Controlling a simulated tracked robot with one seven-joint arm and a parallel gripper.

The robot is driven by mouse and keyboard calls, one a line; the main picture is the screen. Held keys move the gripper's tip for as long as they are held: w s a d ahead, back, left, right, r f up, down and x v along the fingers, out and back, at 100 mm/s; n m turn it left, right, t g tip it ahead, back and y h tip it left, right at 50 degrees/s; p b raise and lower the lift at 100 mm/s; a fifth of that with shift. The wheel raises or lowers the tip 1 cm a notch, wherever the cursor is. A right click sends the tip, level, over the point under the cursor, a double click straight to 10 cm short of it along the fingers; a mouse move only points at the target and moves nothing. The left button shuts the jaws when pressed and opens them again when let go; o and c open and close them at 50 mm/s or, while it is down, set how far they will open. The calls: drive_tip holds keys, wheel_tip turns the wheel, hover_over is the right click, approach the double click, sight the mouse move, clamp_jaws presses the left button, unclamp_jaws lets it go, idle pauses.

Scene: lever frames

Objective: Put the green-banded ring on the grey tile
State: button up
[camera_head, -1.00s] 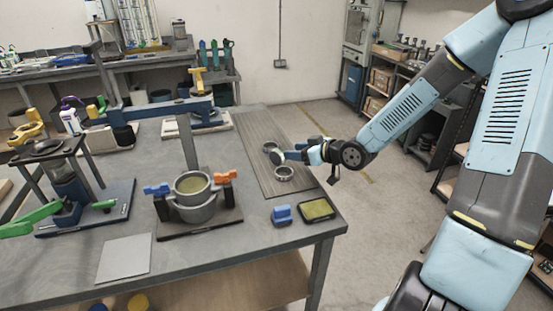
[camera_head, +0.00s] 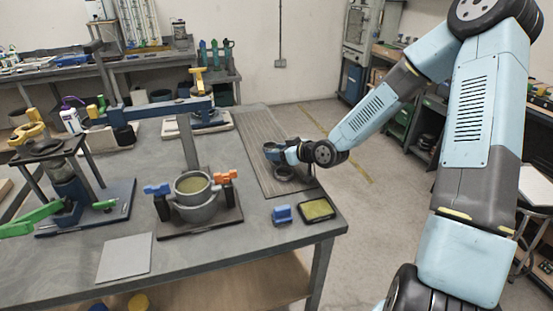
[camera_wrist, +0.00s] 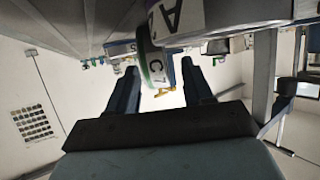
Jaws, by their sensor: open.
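The grey tile (camera_head: 125,258) lies flat and bare on the near left of the bench in the head view. My gripper (camera_head: 271,153) is low over the ribbed mat at the bench's right side. In the wrist view my gripper (camera_wrist: 159,70) is open. A ring with a green band and a label with a C (camera_wrist: 155,68) shows between its fingertips; I cannot tell whether they touch it. A second ring, labelled A (camera_wrist: 175,18), is close by in that view. In the head view one ring (camera_head: 284,175) is partly hidden under my wrist.
A clamp stand with a grey pot (camera_head: 196,206) and orange and blue handles stands between the mat (camera_head: 253,130) and the tile. A blue block (camera_head: 282,214) and a dark tray with a yellow-green pad (camera_head: 318,210) lie at the right front. A press (camera_head: 70,185) stands left.

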drive_tip(key=shift+c, duration=0.3)
clamp_jaws()
idle(0.4)
drive_tip(key=shift+r, duration=0.5)
wheel_tip(320, 180, up, 2)
drive_tip(key=shift+r, duration=0.2)
drive_tip(key=s+d+r, duration=0.7)
drive_tip(key=d+r, duration=0.2)
drive_tip(key=d, duration=0.3)
drive_tip(key=shift+r, duration=0.25)
